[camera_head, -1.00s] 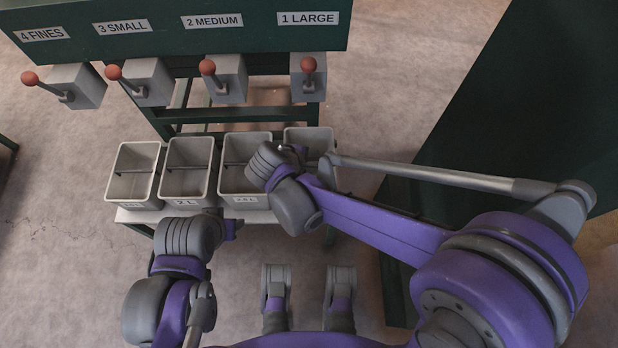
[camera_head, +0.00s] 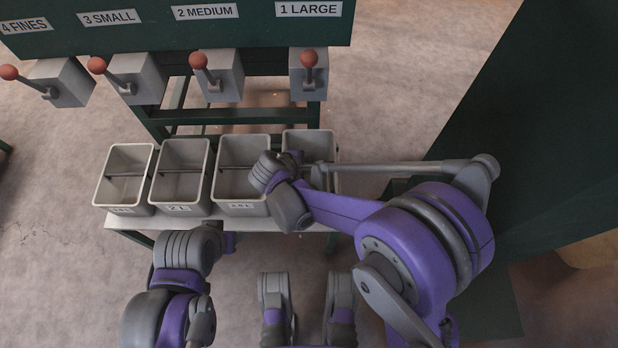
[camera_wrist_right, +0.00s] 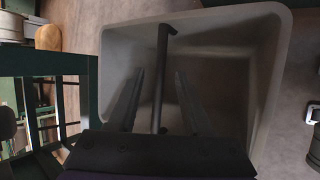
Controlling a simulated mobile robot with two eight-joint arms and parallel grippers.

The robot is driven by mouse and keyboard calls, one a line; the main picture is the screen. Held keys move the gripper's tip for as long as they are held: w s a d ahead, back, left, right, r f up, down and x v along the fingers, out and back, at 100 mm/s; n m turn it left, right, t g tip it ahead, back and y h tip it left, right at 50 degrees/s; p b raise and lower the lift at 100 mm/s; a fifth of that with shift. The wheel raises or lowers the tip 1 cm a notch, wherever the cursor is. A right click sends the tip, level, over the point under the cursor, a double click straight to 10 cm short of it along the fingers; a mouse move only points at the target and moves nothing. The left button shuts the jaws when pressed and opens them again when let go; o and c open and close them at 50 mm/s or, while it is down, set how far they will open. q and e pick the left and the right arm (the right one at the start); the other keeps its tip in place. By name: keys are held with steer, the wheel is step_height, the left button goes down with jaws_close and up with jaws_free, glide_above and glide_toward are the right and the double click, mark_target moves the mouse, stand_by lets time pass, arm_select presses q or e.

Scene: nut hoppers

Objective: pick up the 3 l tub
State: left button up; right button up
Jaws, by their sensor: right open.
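Four grey open tubs, each with a bar across the top, stand in a row; the second reads "2 L" (camera_head: 180,208). The label of the rightmost tub (camera_head: 322,140) is hidden behind my right arm, so I cannot read whether it is the 3 l tub. My right gripper (camera_head: 300,160) is over that tub. In the right wrist view my right gripper (camera_wrist_right: 160,75) is open, its fingers on either side of the dark bar (camera_wrist_right: 162,50) of a grey tub (camera_wrist_right: 118,38). My left gripper (camera_head: 230,242) is in front of the row, its jaws unclear.
The tubs stand on a light shelf (camera_head: 130,220). Above hang grey boxes with red-knobbed levers (camera_head: 309,58) under a green panel (camera_head: 250,32) labelled fines, small, medium and large. A large dark green block (camera_head: 530,130) stands close on the right.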

steer(key=shift+w+d+f, duration=0.3)
steer(key=shift+w+f, duration=0.1)
steer(key=shift+f, duration=0.15)
steer(key=shift+c, duration=0.3)
jaws_close()
steer(key=shift+r, duration=0.1)
stand_by(0.6)
